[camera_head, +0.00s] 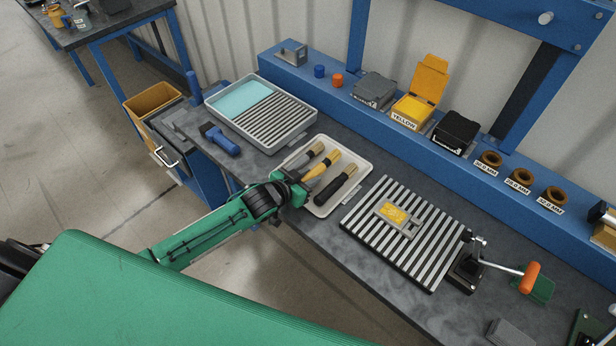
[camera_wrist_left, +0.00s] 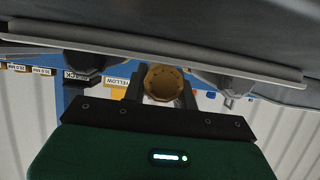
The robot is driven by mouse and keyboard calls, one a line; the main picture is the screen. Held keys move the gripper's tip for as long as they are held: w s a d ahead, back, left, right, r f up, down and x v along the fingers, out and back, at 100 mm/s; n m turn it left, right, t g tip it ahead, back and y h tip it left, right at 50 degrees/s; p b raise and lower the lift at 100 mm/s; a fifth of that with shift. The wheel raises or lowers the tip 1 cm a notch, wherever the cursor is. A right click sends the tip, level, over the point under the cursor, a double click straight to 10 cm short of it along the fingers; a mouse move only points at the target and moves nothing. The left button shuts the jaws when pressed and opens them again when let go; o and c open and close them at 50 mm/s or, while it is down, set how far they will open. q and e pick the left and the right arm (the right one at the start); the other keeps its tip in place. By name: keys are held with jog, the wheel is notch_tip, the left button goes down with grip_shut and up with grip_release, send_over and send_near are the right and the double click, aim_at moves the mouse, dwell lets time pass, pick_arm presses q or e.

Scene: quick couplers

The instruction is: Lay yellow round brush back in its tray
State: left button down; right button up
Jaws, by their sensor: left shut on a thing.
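The brush tray (camera_head: 354,163) is a shallow white tray on the bench, with several brushes in or over it. The yellow round brush (camera_head: 326,166) has a yellow body and tan tip and lies slanted between a grey-handled brush (camera_head: 310,155) and a black-handled brush (camera_head: 334,187). My left gripper (camera_head: 302,187) is at the tray's left edge, shut on the yellow brush's near end. In the left wrist view a round brown end (camera_wrist_left: 165,82) shows between the fingers. Whether the brush touches the tray floor is unclear. My right gripper is not in view.
A white tray with a teal pad and ribbed half (camera_head: 262,112) stands behind left, near a blue tool (camera_head: 220,140). A slatted plate (camera_head: 436,225) with a clamp (camera_head: 466,268) is to the right. Labelled boxes and brown rings (camera_head: 519,174) line the blue ledge (camera_head: 455,170).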

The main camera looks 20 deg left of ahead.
pick_arm(q)
jog(key=shift+f+b, duration=0.35)
jog(key=shift+f, duration=0.3)
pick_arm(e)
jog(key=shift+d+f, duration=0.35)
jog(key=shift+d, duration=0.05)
pick_arm(q)
jog(key=c, duration=1)
grip_release()
jog(key=shift+c, duration=0.2)
jog(key=shift+s, duration=0.1)
jog(key=shift+s+a+r, duration=0.1)
jog(key=shift+s+a, duration=0.1)
jog(key=shift+s, duration=0.05)
jog(key=b+v, duration=0.2)
jog(key=v, duration=0.9)
jog(key=shift+s+r, duration=0.1)
jog(key=shift+b+v, duration=0.3)
jog(key=shift+v, duration=0.6)
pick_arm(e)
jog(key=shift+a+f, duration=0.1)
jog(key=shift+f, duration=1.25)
pick_arm(q)
jog(key=shift+d, duration=0.1)
